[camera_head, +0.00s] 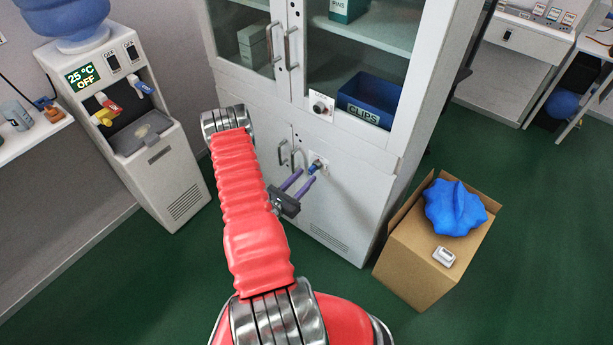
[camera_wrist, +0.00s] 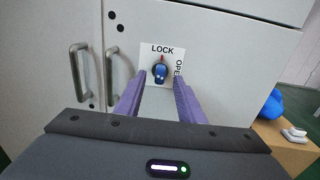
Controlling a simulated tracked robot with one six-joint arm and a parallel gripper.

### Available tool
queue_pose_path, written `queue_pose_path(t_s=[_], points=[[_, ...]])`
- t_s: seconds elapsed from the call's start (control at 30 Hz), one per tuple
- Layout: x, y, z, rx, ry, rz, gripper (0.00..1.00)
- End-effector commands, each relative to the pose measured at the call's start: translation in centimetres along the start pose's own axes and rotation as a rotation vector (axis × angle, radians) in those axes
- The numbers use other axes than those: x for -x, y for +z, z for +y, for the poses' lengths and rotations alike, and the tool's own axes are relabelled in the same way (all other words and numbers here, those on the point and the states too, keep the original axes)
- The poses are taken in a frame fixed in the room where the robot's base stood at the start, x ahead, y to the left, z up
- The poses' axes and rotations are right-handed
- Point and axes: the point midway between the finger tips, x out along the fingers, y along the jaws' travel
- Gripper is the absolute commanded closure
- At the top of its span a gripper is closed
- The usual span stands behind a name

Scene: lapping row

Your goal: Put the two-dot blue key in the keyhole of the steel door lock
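The steel door lock is a white plate (camera_wrist: 148,57) marked LOCK and OPEN on the lower cabinet door. A blue key (camera_wrist: 160,74) sits at the middle of the plate, apparently in the keyhole, with a small red mark above it. Pale spots show on its head, too small to count surely. In the head view the key (camera_head: 315,166) shows just beyond my fingertips. My gripper (camera_head: 307,175) points at the door, its purple fingers apart. In the wrist view they lie left and right of the key, with gaps visible, so the gripper looks open and empty. The keyhole itself is hidden.
Door handles (camera_wrist: 82,75) stand left of the lock. Above is another door with a knob plate (camera_head: 321,106) and a CLIPS bin (camera_head: 371,100) behind glass. A cardboard box (camera_head: 408,250) with a blue bundle stands at right; a water dispenser (camera_head: 150,165) at left.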

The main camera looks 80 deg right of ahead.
Motion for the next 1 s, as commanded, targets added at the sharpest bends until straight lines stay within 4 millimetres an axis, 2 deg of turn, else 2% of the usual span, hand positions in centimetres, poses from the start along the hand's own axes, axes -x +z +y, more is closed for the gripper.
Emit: queue_pose_path(t_s=[0.2, 0.7, 1.0], points=[[3.3, -0.1, 0.1, 0.002, 0.004, 0.002, 0.65], [9.7, -0.1, 0.1, 0.001, 0.003, 0.001, 0.65], [11.4, -0.1, 0.0, 0.0, 0.001, 0.0, 0.65]])
